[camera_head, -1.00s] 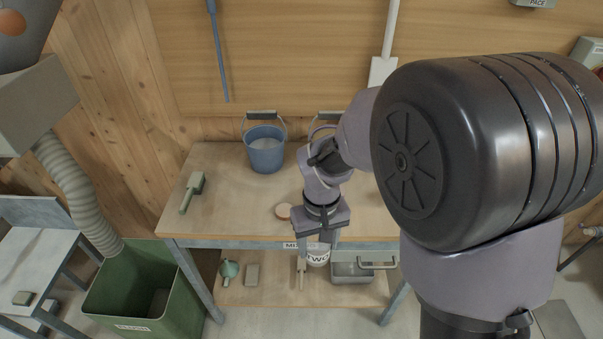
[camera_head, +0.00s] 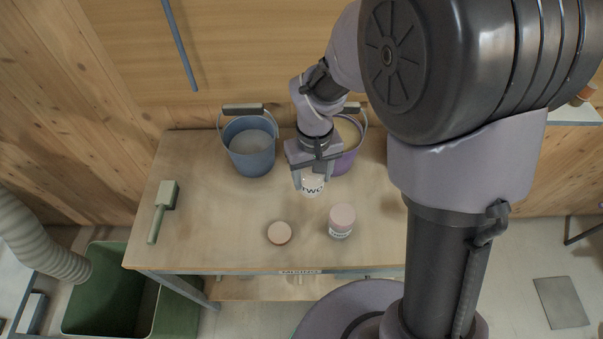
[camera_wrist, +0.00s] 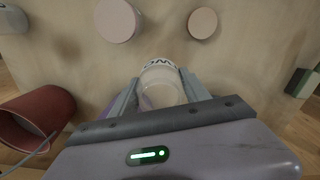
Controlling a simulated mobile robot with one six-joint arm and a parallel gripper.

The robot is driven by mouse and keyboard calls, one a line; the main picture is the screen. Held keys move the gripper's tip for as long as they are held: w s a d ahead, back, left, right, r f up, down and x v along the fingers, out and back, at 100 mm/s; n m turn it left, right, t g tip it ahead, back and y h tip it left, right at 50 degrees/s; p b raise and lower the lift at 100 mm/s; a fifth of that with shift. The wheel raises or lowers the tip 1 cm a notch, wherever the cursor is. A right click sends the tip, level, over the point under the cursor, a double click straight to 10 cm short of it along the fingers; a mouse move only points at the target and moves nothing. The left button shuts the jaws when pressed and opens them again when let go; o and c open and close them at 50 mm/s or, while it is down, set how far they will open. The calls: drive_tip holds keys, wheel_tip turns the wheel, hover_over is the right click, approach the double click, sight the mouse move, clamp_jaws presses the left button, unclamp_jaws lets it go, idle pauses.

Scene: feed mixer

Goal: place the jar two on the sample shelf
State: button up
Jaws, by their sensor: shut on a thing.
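Jar two (camera_head: 312,186), pale with TWO lettered on its side, is between the fingers of my gripper (camera_head: 311,181) at the middle of the workbench. In the wrist view jar two (camera_wrist: 160,86) sits between both fingers, and my gripper (camera_wrist: 158,92) is shut on it. Its near side looks translucent. I cannot tell whether its base touches the bench. I cannot make out the sample shelf for certain; a pale ledge (camera_head: 573,116) shows at the right edge, partly behind my arm.
A reddish bucket (camera_wrist: 36,118) lies left in the wrist view. A green bin (camera_head: 110,305) stands below left.

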drive_tip(key=f+b, duration=0.1)
drive_tip(key=f, duration=0.4)
drive_tip(key=f+b, duration=0.1)
drive_tip(key=f, duration=0.2)
drive_tip(key=shift+s+f+b, duration=0.2)
drive_tip(key=shift+s+b, duration=0.1)
drive_tip(key=shift+b, duration=0.05)
drive_tip(key=shift+f, duration=0.2)
drive_tip(key=o, duration=1.4)
drive_tip(key=shift+r, duration=0.1)
